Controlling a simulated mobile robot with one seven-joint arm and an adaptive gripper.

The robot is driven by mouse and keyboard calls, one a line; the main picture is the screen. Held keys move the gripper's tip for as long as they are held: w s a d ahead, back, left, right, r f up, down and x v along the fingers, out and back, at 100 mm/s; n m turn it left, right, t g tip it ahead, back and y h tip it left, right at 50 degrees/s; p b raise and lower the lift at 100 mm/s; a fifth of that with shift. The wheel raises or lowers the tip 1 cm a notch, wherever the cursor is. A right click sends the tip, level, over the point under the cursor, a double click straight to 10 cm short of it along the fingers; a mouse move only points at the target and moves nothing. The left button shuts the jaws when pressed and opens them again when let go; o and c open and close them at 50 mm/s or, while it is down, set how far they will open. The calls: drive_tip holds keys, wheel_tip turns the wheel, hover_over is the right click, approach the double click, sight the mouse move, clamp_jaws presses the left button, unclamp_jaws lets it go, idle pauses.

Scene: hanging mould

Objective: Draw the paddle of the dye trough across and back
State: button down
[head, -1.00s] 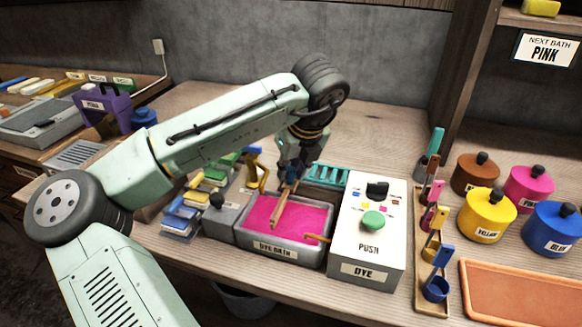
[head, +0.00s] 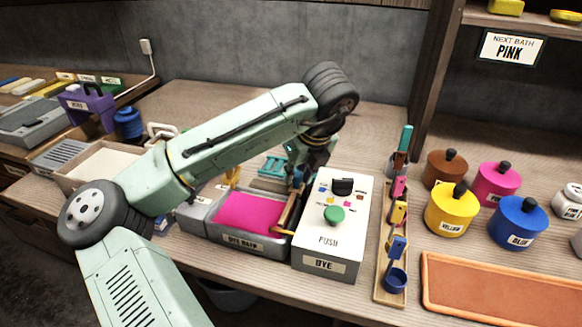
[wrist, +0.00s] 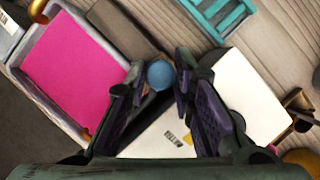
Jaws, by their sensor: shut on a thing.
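The dye trough (head: 272,249) is a grey box labelled DYE BATH, filled with flat pink dye (head: 246,211). Its wooden paddle (head: 288,212) stands at the trough's right end, close to the white dye box. My gripper (head: 299,180) is above that end, shut on the paddle's blue handle. In the wrist view the round blue handle top (wrist: 161,75) sits between my two fingers (wrist: 160,88); the pink dye lies to the left. The paddle's lower edge is hard to make out.
The white dye box (head: 330,235), with a green button and a black knob, stands just right of the trough. A teal rack (head: 272,166) lies behind. A tool stand (head: 392,270), lidded pots (head: 452,210) and an orange tray (head: 500,290) are further right.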

drive_tip(key=shift+d, duration=0.35)
drive_tip(key=shift+s, duration=0.1)
drive_tip(key=c, duration=1.4)
unclamp_jaws()
drive_tip(key=shift+d, duration=0.1)
drive_tip(key=v, duration=1.2)
